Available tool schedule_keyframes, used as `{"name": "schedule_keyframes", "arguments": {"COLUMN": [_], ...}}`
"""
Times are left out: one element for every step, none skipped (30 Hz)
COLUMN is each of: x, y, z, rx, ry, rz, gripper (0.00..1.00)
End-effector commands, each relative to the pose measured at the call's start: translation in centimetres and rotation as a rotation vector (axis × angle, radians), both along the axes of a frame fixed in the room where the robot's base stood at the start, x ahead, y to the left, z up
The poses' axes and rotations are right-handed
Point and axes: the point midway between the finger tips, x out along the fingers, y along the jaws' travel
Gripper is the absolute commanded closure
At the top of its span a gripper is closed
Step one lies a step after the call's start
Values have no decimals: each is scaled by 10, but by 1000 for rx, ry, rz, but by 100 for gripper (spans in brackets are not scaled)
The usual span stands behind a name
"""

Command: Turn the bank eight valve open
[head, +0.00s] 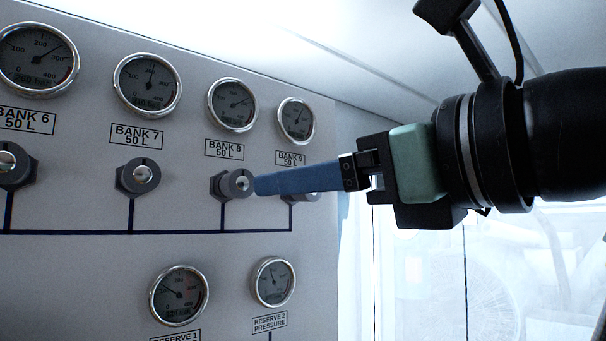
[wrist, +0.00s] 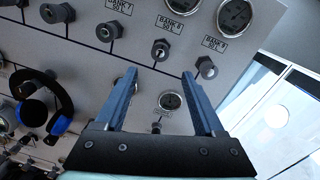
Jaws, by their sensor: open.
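The bank eight valve is a dark round knob with a bright metal centre (head: 238,184), below the BANK 8 label (head: 224,148) on the grey panel. It also shows in the wrist view (wrist: 160,50), just beyond the gap between the fingertips. My gripper (head: 257,185) has long blue fingers pointing at the panel. In the wrist view my gripper (wrist: 160,74) is open and empty, one finger either side of the valve's line. In the head view the fingertips appear close to the knob's right edge; contact cannot be told. One finger hides the other there.
The bank seven valve (head: 142,175) sits left of it. The bank nine valve (head: 308,197) is to the right, partly hidden by my fingers. Gauges line the panel above and below. In the wrist view a black curved object with blue parts (wrist: 65,97) is at left.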

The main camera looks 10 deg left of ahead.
Motion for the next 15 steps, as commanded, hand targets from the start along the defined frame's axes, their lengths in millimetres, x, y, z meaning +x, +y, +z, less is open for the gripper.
{"name": "schedule_keyframes", "arguments": {"x": [6, 10, 14, 18, 22, 27, 31, 34, 39, 42, 45, 48, 51, 53, 56], "y": [9, 14, 21, 27, 32, 39, 45, 50, 56, 60, 65, 70, 73, 76, 80], "z": [4, 4, 5, 5, 5, 5, 5, 5, 5, 5, 4, 4, 4, 4, 3], "rx": [-3, -2, -3, -2, -3, -2, -3, -2, -2, -2, -3, -2, -2, -1, -2], "ry": [4, 4, 3, 4, 4, 3, 2, 3, 3, 3, 2, 0, 1, 1, 0], "rz": [2, 2, 3, 2, 2, 2, 2, 1, 0, 1, 1, 0, -1, -1, -1], "gripper": [29, 29, 29, 29, 29, 29, 29, 29, 29, 29, 29, 29, 29, 29, 29]}}
